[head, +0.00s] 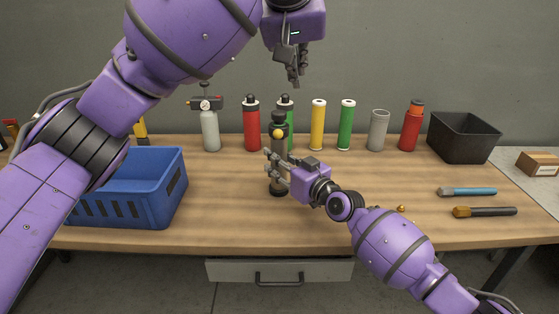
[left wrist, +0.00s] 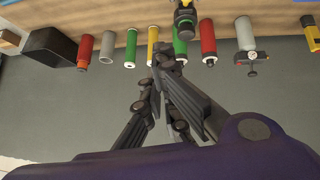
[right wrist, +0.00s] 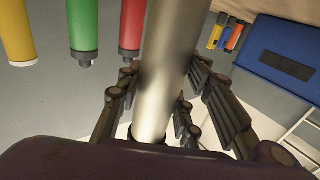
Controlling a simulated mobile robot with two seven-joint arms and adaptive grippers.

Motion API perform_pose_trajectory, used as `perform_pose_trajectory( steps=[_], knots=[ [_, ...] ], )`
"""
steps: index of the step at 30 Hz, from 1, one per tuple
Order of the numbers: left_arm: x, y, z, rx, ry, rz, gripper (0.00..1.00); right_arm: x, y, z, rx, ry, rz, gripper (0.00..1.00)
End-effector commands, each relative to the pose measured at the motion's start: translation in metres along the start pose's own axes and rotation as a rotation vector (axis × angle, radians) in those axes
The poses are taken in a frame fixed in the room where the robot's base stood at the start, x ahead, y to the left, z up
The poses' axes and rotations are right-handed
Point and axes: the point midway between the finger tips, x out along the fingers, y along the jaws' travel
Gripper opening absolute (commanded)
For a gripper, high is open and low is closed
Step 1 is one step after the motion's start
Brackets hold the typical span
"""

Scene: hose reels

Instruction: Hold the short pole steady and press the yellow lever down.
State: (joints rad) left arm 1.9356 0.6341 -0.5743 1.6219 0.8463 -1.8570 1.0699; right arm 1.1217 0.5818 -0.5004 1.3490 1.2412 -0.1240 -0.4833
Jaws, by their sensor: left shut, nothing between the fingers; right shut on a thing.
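My right gripper (head: 271,168) is shut around the pole at mid height. In the right wrist view the pole (right wrist: 168,65) passes between the fingers as a grey metal cylinder. My left gripper (head: 294,78) is shut and empty, well above the pole top and apart from it. The pole top (left wrist: 185,20) also shows in the left wrist view.
Behind the pole stand a red cylinder (head: 252,128), a yellow cylinder (head: 317,127), green ones and a gauge bottle (head: 209,130). A blue crate (head: 165,195) is at left, a black bin (head: 462,140) at right. Two brushes (head: 467,191) lie at right front.

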Motion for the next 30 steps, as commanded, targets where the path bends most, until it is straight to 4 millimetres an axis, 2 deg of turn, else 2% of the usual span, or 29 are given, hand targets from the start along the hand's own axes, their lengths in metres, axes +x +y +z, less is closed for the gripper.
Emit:
perform_pose_trajectory(
  steps=[8, 18, 24, 30],
  knots=[
    [0.017, -0.02, -0.012, 0.598, -0.109, -0.074, 0.0, 0.0, -0.001, 0.0, 0.0, 0.0, -0.001, 0.0],
    [0.047, -0.045, -0.003, 1.273, -0.277, -0.004, 0.0, 0.0, -0.001, 0.0, 0.0, 0.0, -0.001, 0.0],
    [0.049, -0.043, 0.0, 1.547, -0.29, 0.063, 0.0, 0.0, -0.001, 0.0, 0.0, 0.0, -0.001, 0.0],
    [0.05, -0.043, 0.001, 1.651, -0.289, 0.079, 0.0, 0.0, -0.001, 0.0, 0.001, 0.0, -0.001, 0.0]
  ],
)
